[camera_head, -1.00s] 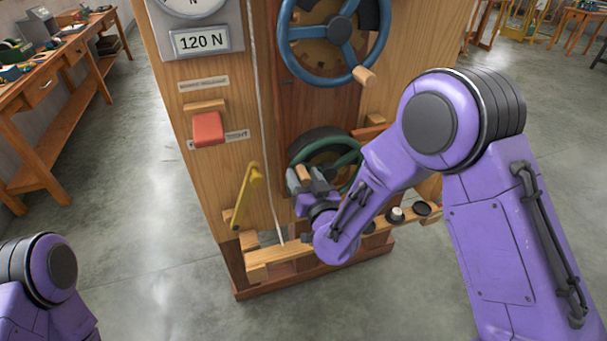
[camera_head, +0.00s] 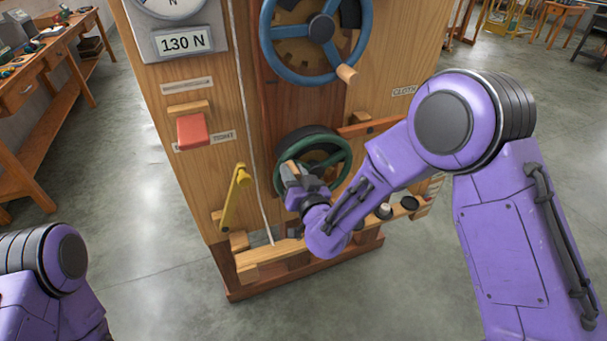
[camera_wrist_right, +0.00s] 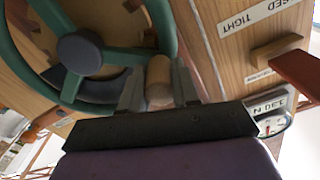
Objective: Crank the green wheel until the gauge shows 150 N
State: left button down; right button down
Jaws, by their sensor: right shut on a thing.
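The green wheel (camera_head: 338,153) is on the lower front of the wooden machine, below a larger blue wheel (camera_head: 268,42). My right gripper (camera_head: 291,172) is shut on the green wheel's wooden handle, at the wheel's lower left in the head view. In the right wrist view the wooden handle (camera_wrist_right: 159,80) sits between the two fingers, beside the green rim (camera_wrist_right: 168,35). The gauge (camera_head: 183,42) reads 130 N; its dial above is cut off by the frame's top. My left gripper is out of view; only part of my left arm shows.
A red block (camera_head: 192,130) and a yellow lever (camera_head: 233,198) are on the machine's front, left of the green wheel. A wooden rail (camera_head: 262,257) juts out below. A workbench (camera_head: 45,90) stands at far left. The floor between is clear.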

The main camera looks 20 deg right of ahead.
jog(key=c, duration=0.8)
grip_release()
jog(key=s, duration=0.3)
jog(key=s+b, duration=0.1)
jog(key=s, duration=0.3)
jog(key=s+d+b, duration=0.1)
jog(key=s, duration=0.2)
jog(key=shift+s+d, duration=0.1)
jog(key=shift+s, duration=0.15)
